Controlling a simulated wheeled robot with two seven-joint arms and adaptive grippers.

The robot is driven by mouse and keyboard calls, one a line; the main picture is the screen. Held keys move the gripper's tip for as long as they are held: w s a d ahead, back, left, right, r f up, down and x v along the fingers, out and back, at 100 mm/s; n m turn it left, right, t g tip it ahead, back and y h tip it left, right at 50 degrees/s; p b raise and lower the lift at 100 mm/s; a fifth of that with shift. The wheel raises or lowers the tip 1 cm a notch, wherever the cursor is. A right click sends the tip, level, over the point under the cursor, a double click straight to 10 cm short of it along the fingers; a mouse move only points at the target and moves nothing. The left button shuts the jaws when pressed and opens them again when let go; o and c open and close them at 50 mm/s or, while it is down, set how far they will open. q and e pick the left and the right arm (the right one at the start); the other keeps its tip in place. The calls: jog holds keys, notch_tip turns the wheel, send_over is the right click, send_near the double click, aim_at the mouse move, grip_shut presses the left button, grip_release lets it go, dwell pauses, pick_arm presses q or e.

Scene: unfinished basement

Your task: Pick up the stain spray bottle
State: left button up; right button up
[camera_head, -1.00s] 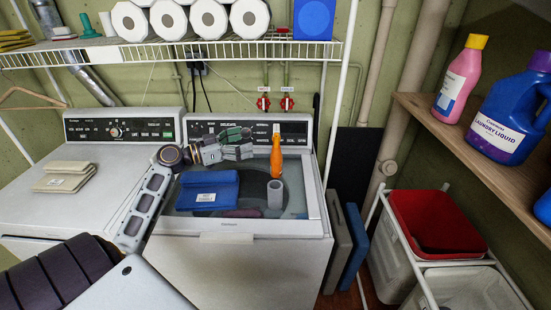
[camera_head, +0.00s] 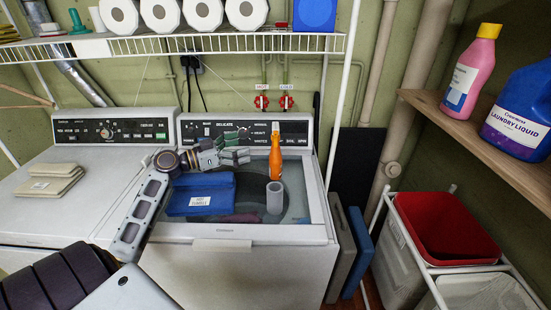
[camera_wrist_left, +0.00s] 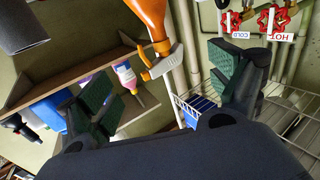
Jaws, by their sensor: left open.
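The stain spray bottle is an orange bottle (camera_head: 276,160) standing upright on the glass top of the right-hand machine. In the left wrist view the orange bottle (camera_wrist_left: 150,15) shows beyond the fingers at the top, with its white and orange spray head. My left gripper (camera_head: 243,148) is open and empty, just left of the bottle, fingers pointing towards it with a small gap. In the left wrist view the open gripper (camera_wrist_left: 165,88) has its green-padded fingers spread to either side of the spray head. My right gripper is not in view.
A blue box (camera_head: 202,193) lies below my left gripper, and a grey cylinder (camera_head: 274,198) stands in front of the bottle. A wire shelf (camera_head: 215,45) with paper rolls hangs above. A wooden shelf (camera_head: 480,150) with pink and blue bottles is at right.

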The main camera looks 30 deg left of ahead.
aim_at(272, 137)
pick_arm(q)
jog(key=p+x, duration=0.2)
jog(key=x, duration=0.4)
jog(key=shift+w+d+r, duration=0.1)
jog(key=shift+w, duration=0.2)
jog(key=shift+w+d, duration=0.2)
jog(key=shift+w, duration=0.1)
jog(key=shift+w+d, duration=0.25)
jog(key=shift+w, duration=0.3)
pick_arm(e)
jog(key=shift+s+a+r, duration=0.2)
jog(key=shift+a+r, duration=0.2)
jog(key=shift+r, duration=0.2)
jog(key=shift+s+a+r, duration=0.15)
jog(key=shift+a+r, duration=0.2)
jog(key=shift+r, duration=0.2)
pick_arm(q)
jog(key=shift+d, duration=0.1)
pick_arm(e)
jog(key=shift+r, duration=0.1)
